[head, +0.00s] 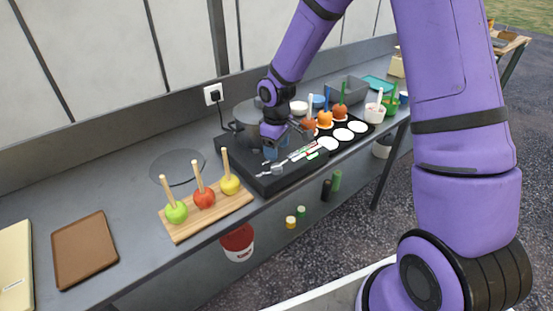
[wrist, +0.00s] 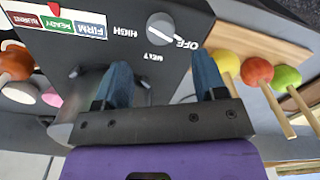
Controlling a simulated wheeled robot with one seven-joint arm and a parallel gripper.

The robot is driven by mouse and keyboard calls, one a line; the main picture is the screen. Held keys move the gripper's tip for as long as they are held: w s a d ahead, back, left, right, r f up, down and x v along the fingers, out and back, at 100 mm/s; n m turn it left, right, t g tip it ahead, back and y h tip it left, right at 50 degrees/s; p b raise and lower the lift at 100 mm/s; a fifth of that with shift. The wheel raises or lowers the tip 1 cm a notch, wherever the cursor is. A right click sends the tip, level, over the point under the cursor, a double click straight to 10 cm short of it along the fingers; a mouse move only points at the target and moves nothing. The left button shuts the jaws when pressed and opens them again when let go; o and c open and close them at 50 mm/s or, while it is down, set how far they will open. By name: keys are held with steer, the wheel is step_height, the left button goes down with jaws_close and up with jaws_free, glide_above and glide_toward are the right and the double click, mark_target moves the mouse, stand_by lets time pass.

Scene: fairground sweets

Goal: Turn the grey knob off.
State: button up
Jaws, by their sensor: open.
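The grey knob (wrist: 160,28) sits on the front of a black cooker, with the words OFF, MELT and HIGH printed around it. It has a pale pointer mark, but I cannot tell for certain which word it points at. In the head view the knob (head: 277,169) is small on the cooker's front. My gripper (wrist: 163,62) is open with blue fingers spread to either side of the knob's line, a little short of it. Nothing is between the fingers. In the head view my gripper (head: 277,148) is over the cooker, and its fingertips are hard to make out.
A dark pot (head: 246,118) stands on the cooker behind my gripper. A wooden board (head: 213,220) with apples on sticks is to the left. A coloured gauge (wrist: 62,22) marked BURNT, READY and FIRM is beside the knob. More dipped apples stand to the right.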

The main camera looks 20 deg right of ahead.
steer(key=shift+r, duration=2.05)
step_height(320, 180, up, 11)
steer(key=m+t, duration=0.1)
steer(key=m, duration=0.1)
glide_above(277, 166)
steer(key=s+d, duration=0.2)
steer(key=s, duration=0.3)
steer(key=s+d+r+m+t+h, duration=0.1)
steer(key=s+d+r+m+t, duration=0.1)
steer(key=s+r, duration=0.5)
steer(key=s+d+r+m, duration=0.1)
steer(key=s+r, duration=0.1)
steer(key=s, duration=0.3)
steer(key=s+r+m+t, duration=0.1)
steer(key=s+r, duration=0.2)
steer(key=s, duration=0.3)
steer(key=s+d+r+m+t+y, duration=0.1)
steer(key=s+r+m, duration=0.1)
steer(key=s, duration=0.4)
steer(key=shift+s+d+r, duration=0.2)
steer(key=shift+d+r, duration=0.1)
steer(key=shift+r, duration=0.2)
